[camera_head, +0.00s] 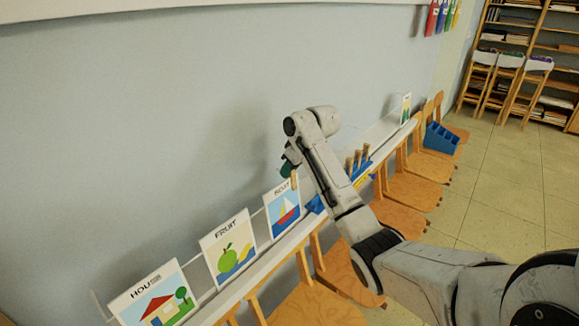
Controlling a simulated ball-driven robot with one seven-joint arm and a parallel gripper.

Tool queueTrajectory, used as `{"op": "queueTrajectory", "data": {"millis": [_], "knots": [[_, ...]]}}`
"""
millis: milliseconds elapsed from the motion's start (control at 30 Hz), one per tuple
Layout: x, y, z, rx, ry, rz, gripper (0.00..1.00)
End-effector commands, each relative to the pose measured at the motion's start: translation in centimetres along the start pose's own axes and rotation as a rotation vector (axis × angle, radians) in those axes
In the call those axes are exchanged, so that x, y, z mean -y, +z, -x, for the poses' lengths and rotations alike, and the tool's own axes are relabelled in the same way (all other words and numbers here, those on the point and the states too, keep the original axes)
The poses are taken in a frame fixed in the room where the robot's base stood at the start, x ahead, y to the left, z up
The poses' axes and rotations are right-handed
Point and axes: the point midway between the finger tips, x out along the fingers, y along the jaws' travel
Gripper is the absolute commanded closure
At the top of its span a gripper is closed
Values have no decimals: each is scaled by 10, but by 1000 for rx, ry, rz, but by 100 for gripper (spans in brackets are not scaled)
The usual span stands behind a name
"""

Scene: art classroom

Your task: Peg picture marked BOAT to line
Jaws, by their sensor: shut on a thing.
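The picture with a red and blue sailboat (283,213) stands upright against the wall on a narrow white ledge (262,268). Its label is too blurred to read surely. A wooden peg (294,181) is at its top right corner. My gripper (292,173) is at that corner and shut on the peg, its fingers partly hidden by my arm. I cannot tell whether the peg clamps both picture and line. A thin pale line (262,212) runs along the wall behind the pictures. Several more pegs (358,160) stand in a blue holder (361,171) right of my arm.
The FRUIT picture (228,248) and a house picture (157,300) stand to the left. A small green picture (406,108) is at the far right. Wooden chairs (408,190) line the ledge, one bearing a blue bin (440,139). The floor (500,180) is clear.

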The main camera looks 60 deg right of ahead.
Motion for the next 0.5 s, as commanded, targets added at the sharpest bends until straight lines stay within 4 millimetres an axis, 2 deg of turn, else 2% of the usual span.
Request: {"op": "queueTrajectory", "data": {"millis": [467,500], "knots": [[0,1,-1,0,0,0,94],[0,1,-1,0,0,0,75]]}}
